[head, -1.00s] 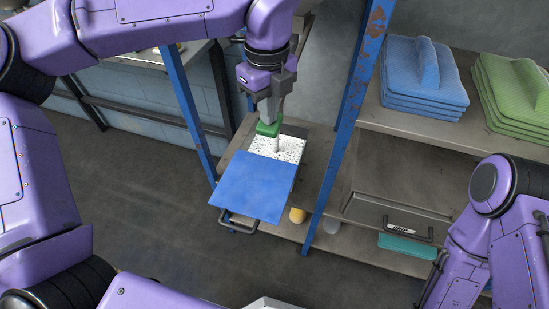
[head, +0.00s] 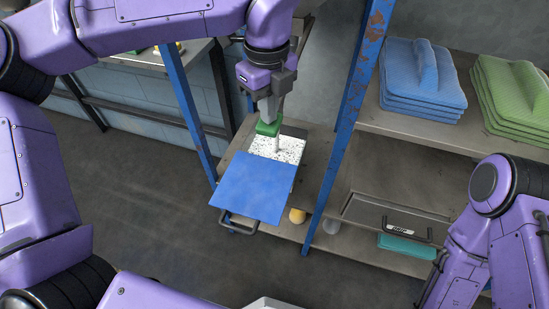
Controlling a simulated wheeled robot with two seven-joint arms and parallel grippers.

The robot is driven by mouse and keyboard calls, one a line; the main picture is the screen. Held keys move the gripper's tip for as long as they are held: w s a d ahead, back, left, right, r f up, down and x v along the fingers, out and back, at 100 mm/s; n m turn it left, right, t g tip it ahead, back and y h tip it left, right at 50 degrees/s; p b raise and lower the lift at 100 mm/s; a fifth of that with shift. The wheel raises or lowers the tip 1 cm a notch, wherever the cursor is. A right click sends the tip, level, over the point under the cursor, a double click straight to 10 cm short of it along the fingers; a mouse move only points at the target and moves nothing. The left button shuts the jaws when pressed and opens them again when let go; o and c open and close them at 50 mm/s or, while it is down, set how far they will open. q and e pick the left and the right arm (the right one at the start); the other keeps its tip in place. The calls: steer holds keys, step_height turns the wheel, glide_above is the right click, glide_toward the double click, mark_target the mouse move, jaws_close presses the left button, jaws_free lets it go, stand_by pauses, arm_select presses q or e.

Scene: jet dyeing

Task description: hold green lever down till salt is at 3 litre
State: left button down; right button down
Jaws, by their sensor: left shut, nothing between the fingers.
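The green lever (head: 267,129) shows at the lower end of my left gripper (head: 269,115), above a speckled white surface (head: 281,150). My left gripper is shut, points down and meets the top of the lever. A thin pale stem stands beside the lever. A blue panel (head: 252,188) covers the near part of the speckled unit. No salt reading or litre scale can be made out. My right arm comes in at the lower right, and its gripper is out of view.
Blue folded cloths (head: 421,80) and green folded cloths (head: 515,95) lie on the right shelf. Blue posts stand on both sides of the lever. The floor at left is clear.

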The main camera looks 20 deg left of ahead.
arm_select(q)
step_height(320, 180, up, 9)
steer(key=p, duration=0.6)
steer(key=shift+a, duration=0.1)
